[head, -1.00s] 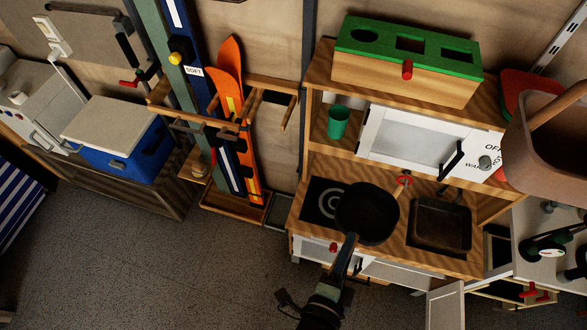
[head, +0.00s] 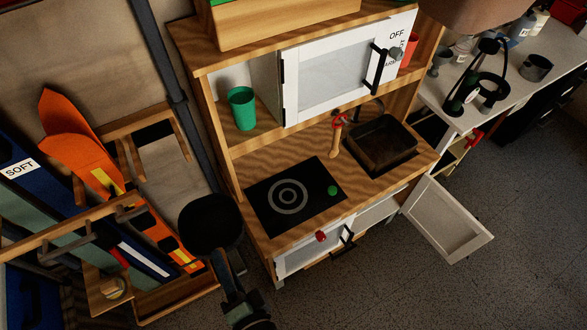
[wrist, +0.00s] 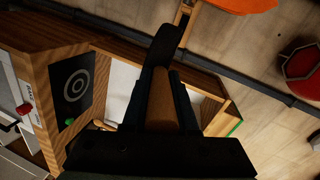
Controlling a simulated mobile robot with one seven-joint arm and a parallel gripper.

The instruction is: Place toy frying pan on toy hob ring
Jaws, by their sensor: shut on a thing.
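The black toy frying pan (head: 208,222) hangs in the air left of the toy kitchen's worktop, clear of the hob in the head view. My gripper (head: 229,278) is shut on its handle below the pan. In the wrist view my gripper (wrist: 162,110) closes around the brown handle (wrist: 162,98), and part of the dark pan (wrist: 172,38) shows beyond it. The toy hob ring (head: 288,196) is pale concentric circles on a black plate, with nothing on it. The ring also shows in the wrist view (wrist: 76,85) at left.
A green knob (head: 332,190) stands on the hob plate. A sink basin (head: 380,145) lies to its right, and a green cup (head: 242,107) stands on the shelf behind. A ski rack (head: 80,215) is at left. An open cabinet door (head: 447,222) sticks out at right.

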